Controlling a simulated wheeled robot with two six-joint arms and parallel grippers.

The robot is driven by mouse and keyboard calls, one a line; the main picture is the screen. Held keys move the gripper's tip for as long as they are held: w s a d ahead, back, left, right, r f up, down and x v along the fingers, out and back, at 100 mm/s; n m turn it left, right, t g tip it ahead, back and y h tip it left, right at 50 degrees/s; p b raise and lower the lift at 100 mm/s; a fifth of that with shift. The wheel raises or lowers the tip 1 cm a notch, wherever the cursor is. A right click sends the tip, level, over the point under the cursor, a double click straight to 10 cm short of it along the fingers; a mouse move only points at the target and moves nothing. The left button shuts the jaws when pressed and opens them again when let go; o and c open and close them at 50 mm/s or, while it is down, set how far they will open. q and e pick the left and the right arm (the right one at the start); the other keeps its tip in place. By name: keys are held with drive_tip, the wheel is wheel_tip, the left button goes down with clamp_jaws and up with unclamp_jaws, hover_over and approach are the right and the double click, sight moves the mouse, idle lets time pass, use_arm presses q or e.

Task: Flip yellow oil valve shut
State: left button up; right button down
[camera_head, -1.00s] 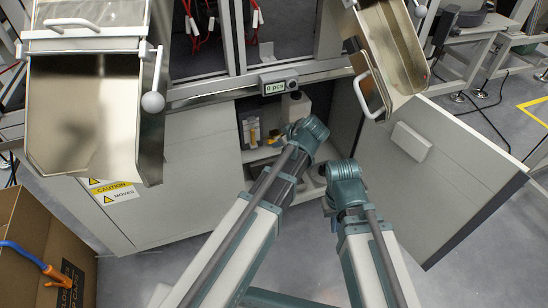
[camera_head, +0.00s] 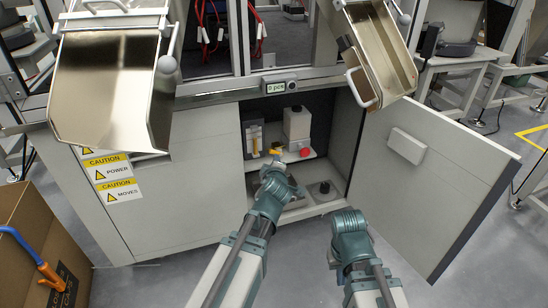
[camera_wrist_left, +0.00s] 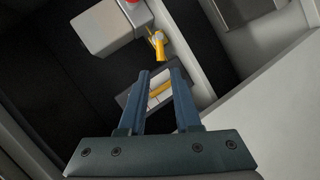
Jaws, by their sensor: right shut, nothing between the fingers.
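The yellow valve handle (camera_head: 276,151) is small in the head view, on the shelf inside the open cabinet. In the left wrist view the yellow valve (camera_wrist_left: 160,46) shows larger, just beyond my left fingertips. My left gripper (camera_wrist_left: 161,70) has its two blue fingers apart with a gap between them. It does not touch the valve. In the head view my left wrist (camera_head: 272,184) is in front of the cabinet and its fingertips are hard to make out. My right gripper (camera_head: 349,217) is shut and empty, low in front of the opening.
A gauge box with a yellow tube (camera_head: 254,138) stands left of the valve; it shows behind the left fingers (camera_wrist_left: 160,88). A white container (camera_head: 297,123) and a red knob (camera_head: 305,152) are to the right. The cabinet door (camera_head: 430,185) stands open. Metal chutes (camera_head: 112,90) hang above.

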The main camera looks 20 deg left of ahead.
sight(274, 153)
use_arm(q)
drive_tip(key=b+x, duration=0.3)
drive_tip(key=x, duration=0.8)
drive_tip(key=shift+w+b, duration=0.25)
drive_tip(key=shift+b, duration=0.05)
drive_tip(key=shift+c, duration=0.4)
clamp_jaws()
